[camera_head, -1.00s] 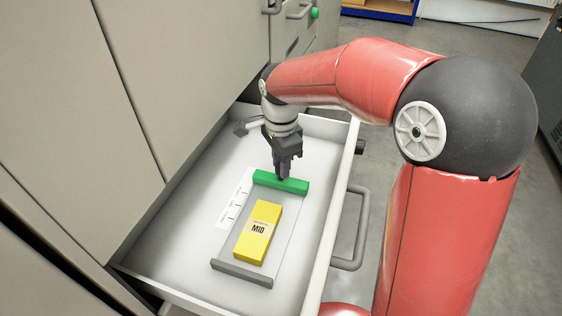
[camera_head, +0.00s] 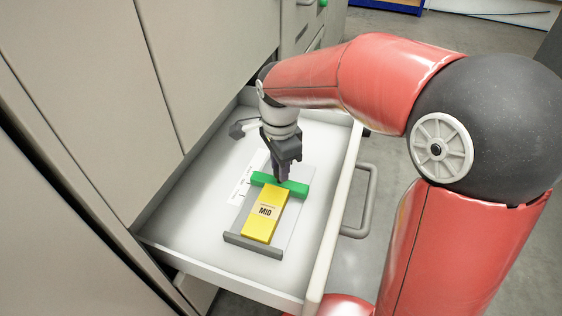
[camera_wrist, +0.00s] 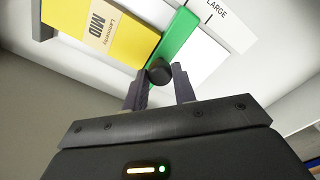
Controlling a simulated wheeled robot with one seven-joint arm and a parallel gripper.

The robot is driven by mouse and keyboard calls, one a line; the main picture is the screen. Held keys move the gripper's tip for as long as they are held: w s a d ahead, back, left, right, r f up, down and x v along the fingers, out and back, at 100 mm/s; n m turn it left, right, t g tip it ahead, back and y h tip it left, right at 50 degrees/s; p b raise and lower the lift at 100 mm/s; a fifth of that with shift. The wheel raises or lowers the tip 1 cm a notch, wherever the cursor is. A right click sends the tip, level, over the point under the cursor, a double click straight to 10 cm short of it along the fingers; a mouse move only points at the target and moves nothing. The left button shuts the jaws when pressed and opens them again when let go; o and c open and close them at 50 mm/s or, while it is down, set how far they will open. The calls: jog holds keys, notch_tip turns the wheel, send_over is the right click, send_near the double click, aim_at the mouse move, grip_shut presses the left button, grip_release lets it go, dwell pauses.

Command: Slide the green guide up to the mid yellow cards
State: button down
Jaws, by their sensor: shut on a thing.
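The green guide (camera_head: 296,189) lies across a grey tray (camera_head: 240,222) in the open drawer. The yellow block of cards marked MID (camera_head: 266,212) lies on the tray between the guide and the dark end stop (camera_head: 252,246). The guide's near edge looks to be against the cards' far end. In the wrist view the yellow cards (camera_wrist: 120,22) and green guide (camera_wrist: 176,38) also meet with no clear gap. My gripper (camera_head: 281,179) points down at the guide, its fingers closed around the guide's dark round knob (camera_wrist: 158,72).
A white scale label (camera_wrist: 212,20) reading LARGE lies beside the tray. The drawer's front wall (camera_head: 336,215) with its handle (camera_head: 362,202) is on the right. Cabinet fronts (camera_head: 90,90) rise on the left. The drawer floor around the tray is mostly bare.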

jog(key=c, duration=1.1)
grip_release()
jog(key=shift+r, duration=0.1)
notch_tip(320, 180, up, 8)
jog(key=shift+f+p, duration=0.15)
jog(key=shift+p, duration=0.9)
